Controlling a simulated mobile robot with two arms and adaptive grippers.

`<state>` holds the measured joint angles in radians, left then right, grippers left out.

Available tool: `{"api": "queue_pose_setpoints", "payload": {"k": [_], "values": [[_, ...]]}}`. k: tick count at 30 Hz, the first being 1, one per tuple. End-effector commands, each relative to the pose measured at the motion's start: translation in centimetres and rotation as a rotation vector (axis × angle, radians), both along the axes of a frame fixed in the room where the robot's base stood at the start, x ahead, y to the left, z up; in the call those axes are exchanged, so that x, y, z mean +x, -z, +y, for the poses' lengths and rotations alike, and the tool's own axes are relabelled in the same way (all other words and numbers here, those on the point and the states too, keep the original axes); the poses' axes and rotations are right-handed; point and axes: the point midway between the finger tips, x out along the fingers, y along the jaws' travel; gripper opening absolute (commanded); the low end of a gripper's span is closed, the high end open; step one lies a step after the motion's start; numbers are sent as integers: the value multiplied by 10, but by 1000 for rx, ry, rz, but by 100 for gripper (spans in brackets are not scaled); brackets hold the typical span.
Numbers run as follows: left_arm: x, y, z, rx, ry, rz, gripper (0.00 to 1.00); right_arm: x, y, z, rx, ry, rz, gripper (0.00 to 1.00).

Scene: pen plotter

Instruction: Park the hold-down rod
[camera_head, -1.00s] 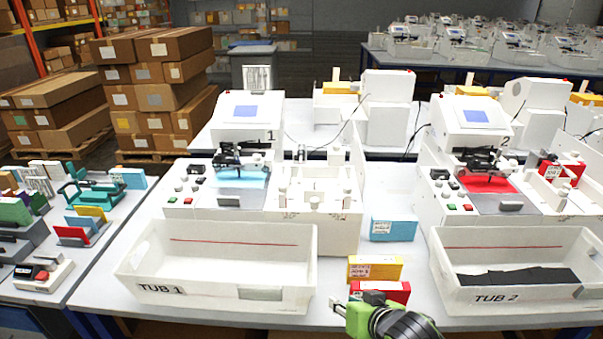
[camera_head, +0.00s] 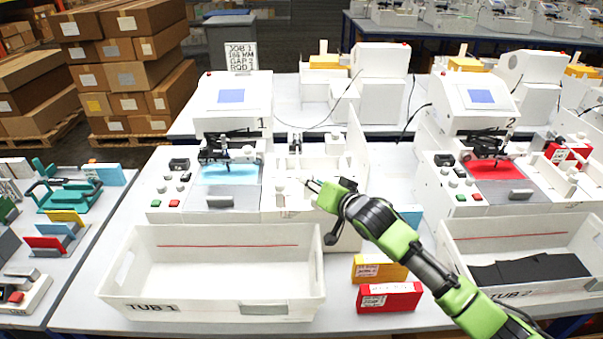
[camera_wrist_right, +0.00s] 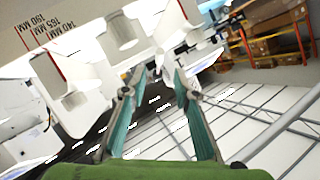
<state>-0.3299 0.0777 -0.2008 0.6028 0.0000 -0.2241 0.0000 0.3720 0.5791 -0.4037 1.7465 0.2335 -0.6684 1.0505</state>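My right gripper (camera_head: 313,186) reaches in from the lower right, at the white bay (camera_head: 322,168) on the right side of plotter 1 (camera_head: 232,100). In the right wrist view the gripper (camera_wrist_right: 155,82) shows two teal-padded fingers spread apart, with white fixture parts just beyond the tips. I see nothing clearly held between them. I cannot pick out the hold-down rod with certainty; small dark parts near the fingertips are too unclear to name. Millimetre marks (camera_wrist_right: 55,35) show on a white face in the wrist view. My left gripper is not in view.
Tub 1 (camera_head: 120,290) stands in front of plotter 1 and tub 2 (camera_head: 590,275), holding dark pieces, in front of plotter 2 (camera_head: 482,100). A yellow box (camera_head: 378,270) and a red box (camera_head: 389,297) lie between the tubs. A job sign (camera_head: 241,58) stands behind plotter 1.

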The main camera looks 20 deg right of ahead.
Motion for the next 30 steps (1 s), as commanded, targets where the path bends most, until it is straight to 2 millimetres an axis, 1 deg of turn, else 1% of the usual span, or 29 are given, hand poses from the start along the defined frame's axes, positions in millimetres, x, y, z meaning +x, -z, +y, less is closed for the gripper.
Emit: {"api": "queue_pose_setpoints", "payload": {"k": [1,2,6,9,11,15,18,21,28,29,30], "values": [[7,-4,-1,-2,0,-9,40,9,0,1,1,2,0,28],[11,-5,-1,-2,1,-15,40,14,3,2,0,2,1,28],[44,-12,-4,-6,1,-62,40,35,10,5,-2,1,1,28],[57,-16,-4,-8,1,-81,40,48,15,8,-2,0,0,28],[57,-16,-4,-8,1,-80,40,54,18,8,-2,1,1,28],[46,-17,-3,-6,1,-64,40,65,22,11,-1,0,1,28],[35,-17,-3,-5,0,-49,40,69,24,11,-1,0,0,28],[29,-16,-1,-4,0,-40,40,70,25,11,-2,0,0,28],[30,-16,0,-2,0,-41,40,70,25,11,-2,0,0,28],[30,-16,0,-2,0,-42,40,70,25,11,-2,0,0,22],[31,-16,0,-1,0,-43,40,70,25,11,-2,0,0,12]]}}
